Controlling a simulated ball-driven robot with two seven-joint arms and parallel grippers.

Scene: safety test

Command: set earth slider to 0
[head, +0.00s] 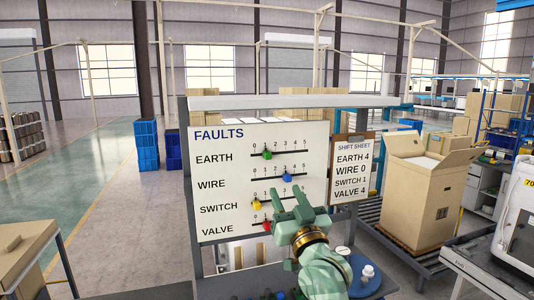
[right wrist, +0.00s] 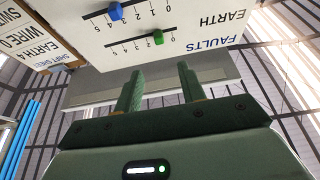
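The white FAULTS board (head: 215,165) stands in front of me with four slider rows. The earth slider is a green knob (head: 267,154) in the top row, at about 1 on its 0 to 5 scale. It also shows in the right wrist view (right wrist: 158,37), where the board appears upside down. My right gripper (head: 288,190) is in front of the board's lower right, below the earth row. Its two fingers are apart and empty, and the right wrist view (right wrist: 160,72) shows the gap between them. My left gripper is not in view.
The blue wire knob (head: 287,177) sits near 3, the yellow switch knob (head: 256,204) near 0. The red valve knob (head: 266,225) is close to my gripper. The shift sheet (head: 352,165), reading EARTH 4, hangs at the right. An open carton (head: 408,200) stands farther right.

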